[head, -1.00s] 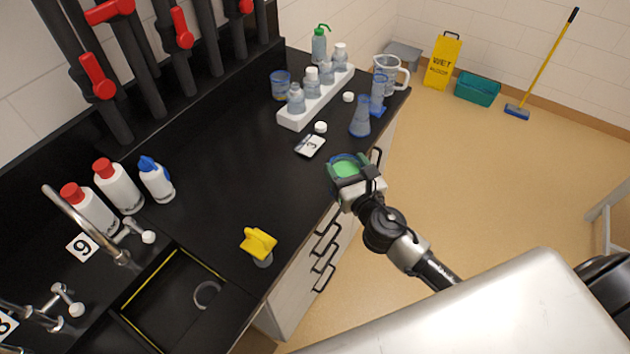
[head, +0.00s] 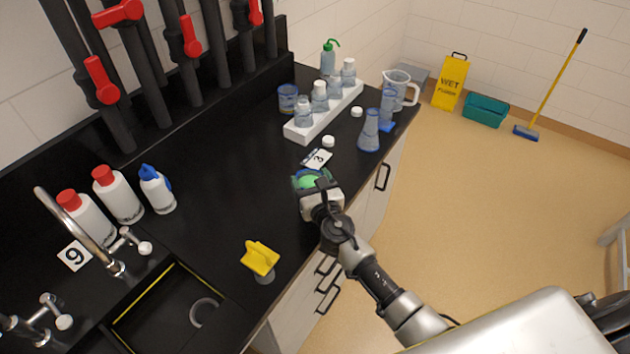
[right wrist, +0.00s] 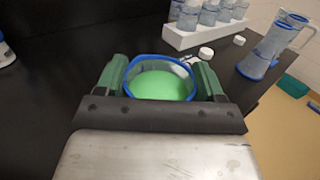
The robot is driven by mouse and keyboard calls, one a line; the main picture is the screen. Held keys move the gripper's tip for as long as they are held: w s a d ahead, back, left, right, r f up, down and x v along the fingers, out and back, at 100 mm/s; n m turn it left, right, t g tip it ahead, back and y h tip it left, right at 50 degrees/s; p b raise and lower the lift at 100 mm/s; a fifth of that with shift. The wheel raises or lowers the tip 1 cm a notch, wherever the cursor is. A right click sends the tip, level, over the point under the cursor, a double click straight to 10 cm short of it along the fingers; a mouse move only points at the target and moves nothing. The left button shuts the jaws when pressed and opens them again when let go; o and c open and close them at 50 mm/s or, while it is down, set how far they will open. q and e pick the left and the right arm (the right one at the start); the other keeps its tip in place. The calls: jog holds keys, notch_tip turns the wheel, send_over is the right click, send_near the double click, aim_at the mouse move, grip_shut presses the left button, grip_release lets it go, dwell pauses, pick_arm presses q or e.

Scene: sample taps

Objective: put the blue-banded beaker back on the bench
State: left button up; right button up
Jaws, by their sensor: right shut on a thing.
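My right gripper (head: 312,184) is shut on the blue-banded beaker (right wrist: 160,82), which has a blue rim and green liquid inside. In the right wrist view the gripper's two green fingers (right wrist: 160,85) stand on either side of it. The beaker looks upright. In the head view the beaker (head: 308,182) shows partly behind the gripper, over the front part of the black bench (head: 210,150). I cannot tell whether its base touches the bench. My left gripper is not in view.
A number card (head: 316,158) and a white cap (head: 328,141) lie just behind the beaker. A flask (head: 370,132) stands to the right, a white bottle rack (head: 318,124) behind. A yellow object (head: 260,257) is nearer, beside the sink (head: 165,310). Bench left of the beaker is clear.

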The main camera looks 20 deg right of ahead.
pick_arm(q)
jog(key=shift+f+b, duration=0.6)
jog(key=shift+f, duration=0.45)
pick_arm(e)
jog(key=shift+f, duration=1.4)
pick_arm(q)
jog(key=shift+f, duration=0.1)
pick_arm(e)
jog(key=shift+f, duration=0.2)
jog(key=o, duration=1.1)
jog(key=shift+r, duration=0.25)
pick_arm(q)
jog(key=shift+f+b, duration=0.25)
jog(key=shift+b, duration=0.1)
pick_arm(e)
jog(key=shift+s+d, duration=0.2)
jog(key=shift+s, duration=5.85)
